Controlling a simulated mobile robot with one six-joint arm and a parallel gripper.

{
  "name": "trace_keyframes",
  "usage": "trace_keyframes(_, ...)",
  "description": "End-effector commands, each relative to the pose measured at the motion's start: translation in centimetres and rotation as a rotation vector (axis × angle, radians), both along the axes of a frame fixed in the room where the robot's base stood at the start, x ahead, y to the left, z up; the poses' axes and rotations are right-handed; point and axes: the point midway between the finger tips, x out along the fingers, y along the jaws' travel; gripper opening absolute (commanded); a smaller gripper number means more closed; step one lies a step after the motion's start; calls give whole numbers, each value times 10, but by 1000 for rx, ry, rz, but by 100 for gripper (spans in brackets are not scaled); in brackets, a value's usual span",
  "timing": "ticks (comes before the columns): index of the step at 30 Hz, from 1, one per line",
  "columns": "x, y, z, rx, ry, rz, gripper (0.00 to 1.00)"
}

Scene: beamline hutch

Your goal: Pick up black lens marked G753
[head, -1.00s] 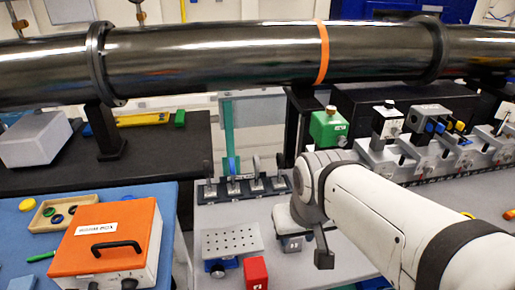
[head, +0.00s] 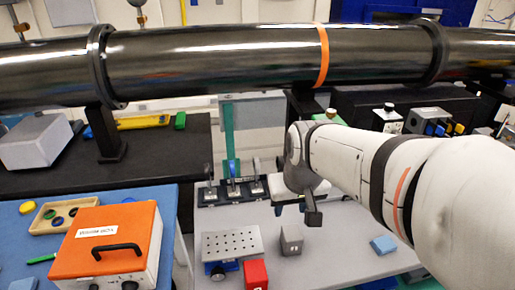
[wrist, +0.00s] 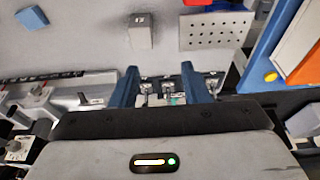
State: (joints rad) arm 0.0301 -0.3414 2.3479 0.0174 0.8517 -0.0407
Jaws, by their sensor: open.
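I cannot make out the marking G753 in either view. Small rings, some dark, one green and one blue, lie in a shallow wooden tray (head: 60,214) at the left in the head view. A dark rack (head: 232,190) of upright mounts stands behind the grey bench top, one mount carrying a blue round piece (head: 231,168). My gripper (wrist: 160,88) is open and empty; its two blue fingers show in the wrist view, with metal mounts (wrist: 188,78) seen between and beside them.
A perforated plate (head: 231,243), a red block (head: 256,274), a grey block (head: 291,240) and a blue block (head: 383,245) are on the grey bench. An orange box (head: 106,240) stands at left. A thick black pipe (head: 210,55) crosses above the bench.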

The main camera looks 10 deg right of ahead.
Motion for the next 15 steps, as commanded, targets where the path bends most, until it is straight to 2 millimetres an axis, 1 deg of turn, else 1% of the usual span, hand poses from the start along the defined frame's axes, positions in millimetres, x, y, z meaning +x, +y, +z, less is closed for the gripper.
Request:
trace_keyframes(1,24,-3,2,2,0,-2,42)
trace_keyframes(2,38,-5,4,2,-4,-2,42)
trace_keyframes(3,56,-8,4,2,-9,0,42)
trace_keyframes(5,84,-12,4,4,-17,1,42)
trace_keyframes(6,102,-15,2,4,-23,0,42)
trace_keyframes(8,130,-20,-1,5,-31,1,42)
trace_keyframes(9,148,-24,-5,6,-37,2,42)
trace_keyframes(11,175,-30,-11,5,-45,2,42)
trace_keyframes(12,192,-34,-17,5,-51,2,42)
trace_keyframes(14,218,-41,-26,5,-59,1,42)
trace_keyframes(15,235,-46,-34,4,-65,1,42)
